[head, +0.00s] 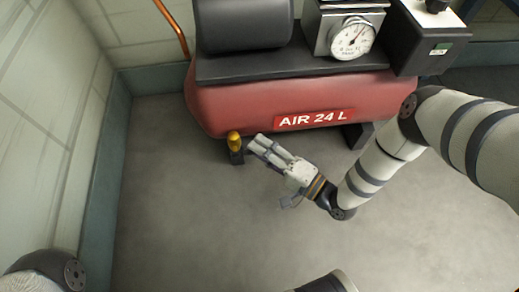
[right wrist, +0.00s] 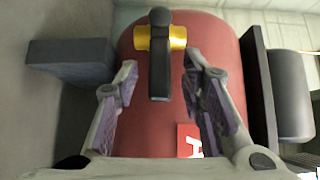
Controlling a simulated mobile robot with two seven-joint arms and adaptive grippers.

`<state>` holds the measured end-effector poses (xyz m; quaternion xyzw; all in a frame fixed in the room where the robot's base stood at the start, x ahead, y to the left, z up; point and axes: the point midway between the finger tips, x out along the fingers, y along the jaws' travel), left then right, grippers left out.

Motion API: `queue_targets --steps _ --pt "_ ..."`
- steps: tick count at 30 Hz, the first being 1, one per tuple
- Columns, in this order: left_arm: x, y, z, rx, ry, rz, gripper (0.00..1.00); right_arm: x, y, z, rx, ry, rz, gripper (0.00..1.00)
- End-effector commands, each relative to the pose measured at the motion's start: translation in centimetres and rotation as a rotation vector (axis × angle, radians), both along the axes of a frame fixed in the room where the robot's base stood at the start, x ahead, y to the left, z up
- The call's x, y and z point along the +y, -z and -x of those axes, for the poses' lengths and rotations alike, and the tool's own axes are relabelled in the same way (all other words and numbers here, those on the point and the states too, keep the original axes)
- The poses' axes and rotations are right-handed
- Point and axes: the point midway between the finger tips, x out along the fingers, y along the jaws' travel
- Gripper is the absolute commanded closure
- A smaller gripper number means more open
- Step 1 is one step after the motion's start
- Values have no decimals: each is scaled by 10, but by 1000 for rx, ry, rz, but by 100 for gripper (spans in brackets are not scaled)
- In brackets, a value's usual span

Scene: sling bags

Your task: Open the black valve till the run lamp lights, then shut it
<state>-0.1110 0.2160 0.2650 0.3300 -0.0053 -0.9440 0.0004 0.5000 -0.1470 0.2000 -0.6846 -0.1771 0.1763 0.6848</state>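The black valve lever (head: 236,157) sits on a yellow valve body (head: 234,140) at the lower left end of the red tank. In the right wrist view the black lever (right wrist: 160,75) crosses the yellow body (right wrist: 178,38) and points toward my gripper. My right gripper (head: 255,148) is just right of the valve in the head view. In the right wrist view its two fingers (right wrist: 162,65) are open, one on each side of the lever, with gaps visible. I cannot make out a run lamp. My left gripper is out of view.
A wall stands at left. The grey floor (head: 190,220) in front is clear.

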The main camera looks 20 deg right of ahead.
Motion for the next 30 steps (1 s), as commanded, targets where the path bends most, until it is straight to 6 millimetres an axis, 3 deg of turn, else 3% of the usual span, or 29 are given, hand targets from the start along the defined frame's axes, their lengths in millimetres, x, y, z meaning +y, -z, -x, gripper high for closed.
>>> queue_targets --steps 9,14,15,23,30 --pt "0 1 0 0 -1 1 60 3 0 -6 1 0 0 63" --pt "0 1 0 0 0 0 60 3 0 -5 1 0 0 97" --pt "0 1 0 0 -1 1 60 3 0 -5 1 0 0 100" --pt "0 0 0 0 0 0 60 3 0 -5 4 0 6 100" --pt "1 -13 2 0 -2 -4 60 4 -9 -5 24 -3 79 100"
